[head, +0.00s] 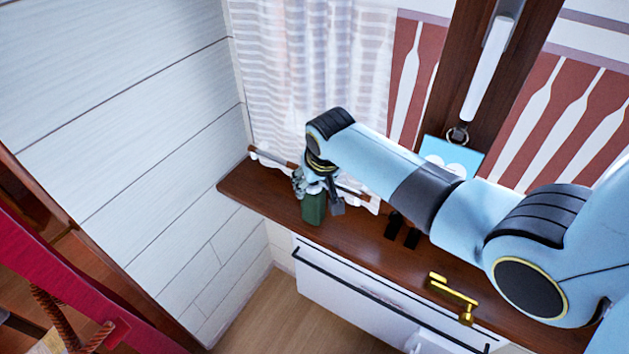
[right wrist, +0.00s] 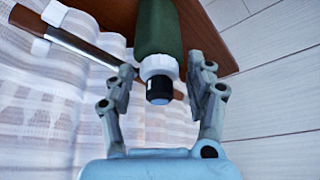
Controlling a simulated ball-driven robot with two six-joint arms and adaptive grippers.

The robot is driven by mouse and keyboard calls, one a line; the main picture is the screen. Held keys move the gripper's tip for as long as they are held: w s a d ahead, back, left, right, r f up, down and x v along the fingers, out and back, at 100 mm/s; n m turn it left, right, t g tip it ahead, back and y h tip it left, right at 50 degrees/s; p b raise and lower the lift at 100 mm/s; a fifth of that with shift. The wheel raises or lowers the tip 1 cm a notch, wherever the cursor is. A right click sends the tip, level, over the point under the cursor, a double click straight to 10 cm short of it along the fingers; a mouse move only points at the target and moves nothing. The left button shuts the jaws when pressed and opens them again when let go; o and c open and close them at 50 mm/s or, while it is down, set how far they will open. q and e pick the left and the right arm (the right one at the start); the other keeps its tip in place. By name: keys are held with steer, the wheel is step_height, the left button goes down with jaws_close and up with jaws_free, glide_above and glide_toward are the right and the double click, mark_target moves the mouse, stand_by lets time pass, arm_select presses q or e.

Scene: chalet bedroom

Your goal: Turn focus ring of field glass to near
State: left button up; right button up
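The field glass is a green tube (head: 313,209) on the wooden sill near its left end. In the right wrist view its green body (right wrist: 157,28) has a white ribbed ring (right wrist: 158,66) and a black end piece (right wrist: 159,90) pointing towards my wrist. My right gripper (head: 317,186) is at the field glass, and its arm comes in from the right. In the right wrist view the two fingers (right wrist: 167,72) stand on either side of the white ring, with visible gaps, so it is open and holds nothing. My left gripper is out of view.
The sill (head: 265,197) also bears black pieces (head: 402,231) and a brass hook-shaped piece (head: 452,294). A sheer curtain (head: 310,70) hangs behind, and a white plank wall (head: 120,130) is at left.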

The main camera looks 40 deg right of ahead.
steer(key=shift+o, duration=0.4)
steer(key=shift+r, duration=0.1)
steer(key=v, duration=1.2)
step_height(320, 180, down, 5)
steer(key=s+m+g, duration=0.3)
steer(key=m, duration=0.4)
steer(key=w+r+m, duration=0.1)
steer(key=w, duration=0.1)
steer(key=w+d+r+m+g+y, duration=0.1)
steer(key=w, duration=0.2)
steer(key=w+d+r+m+b, duration=0.1)
steer(key=w, duration=0.2)
steer(key=shift+w+r+m+g, duration=0.2)
steer(key=shift+r+m+g, duration=0.1)
steer(key=shift+r+m, duration=0.1)
step_height(320, 180, down, 10)
steer(key=shift+f+b, duration=0.1)
steer(key=shift+b, duration=0.2)
